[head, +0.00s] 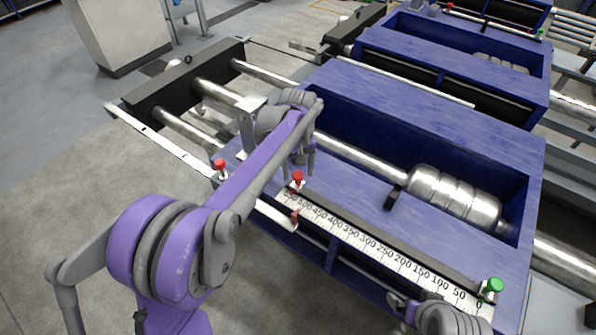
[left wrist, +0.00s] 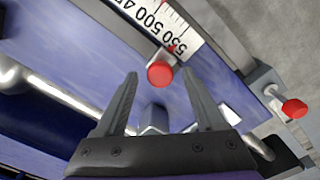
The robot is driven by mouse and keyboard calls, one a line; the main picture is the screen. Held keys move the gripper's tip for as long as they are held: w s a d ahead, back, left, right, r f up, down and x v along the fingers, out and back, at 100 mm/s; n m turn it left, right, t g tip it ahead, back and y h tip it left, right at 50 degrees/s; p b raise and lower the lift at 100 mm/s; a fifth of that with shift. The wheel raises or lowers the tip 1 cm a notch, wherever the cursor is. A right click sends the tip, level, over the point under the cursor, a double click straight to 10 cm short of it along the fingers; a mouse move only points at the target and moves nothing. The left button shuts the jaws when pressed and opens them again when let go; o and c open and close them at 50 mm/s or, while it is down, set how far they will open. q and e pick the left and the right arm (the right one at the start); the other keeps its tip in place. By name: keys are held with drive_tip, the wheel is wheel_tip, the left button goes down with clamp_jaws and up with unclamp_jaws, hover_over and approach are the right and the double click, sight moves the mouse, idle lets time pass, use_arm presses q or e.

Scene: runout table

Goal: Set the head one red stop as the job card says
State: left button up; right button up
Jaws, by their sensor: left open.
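The red stop (head: 298,178) has a round red knob and sits at the high-number end of the white scale (head: 375,248). In the left wrist view its knob (left wrist: 160,73) is just beyond and between my fingertips, and a small red pointer lies near the 550 mark. My left gripper (head: 303,166) is open above it, fingers apart and not visibly touching it; it also shows in the left wrist view (left wrist: 160,84). A grey part of what looks like my right gripper (head: 435,314) is at the bottom edge, its jaws unclear. No job card is visible.
A second red knob (head: 219,165) stands on the rail left of the scale. A green knob (head: 490,286) stands by the scale's 0 end. The blue frame (head: 400,150) holds a shiny ribbed roller (head: 452,192). More blue frames stand behind.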

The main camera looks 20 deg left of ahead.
use_arm(q)
drive_tip(key=shift+f, duration=0.3)
clamp_jaws()
idle(1.3)
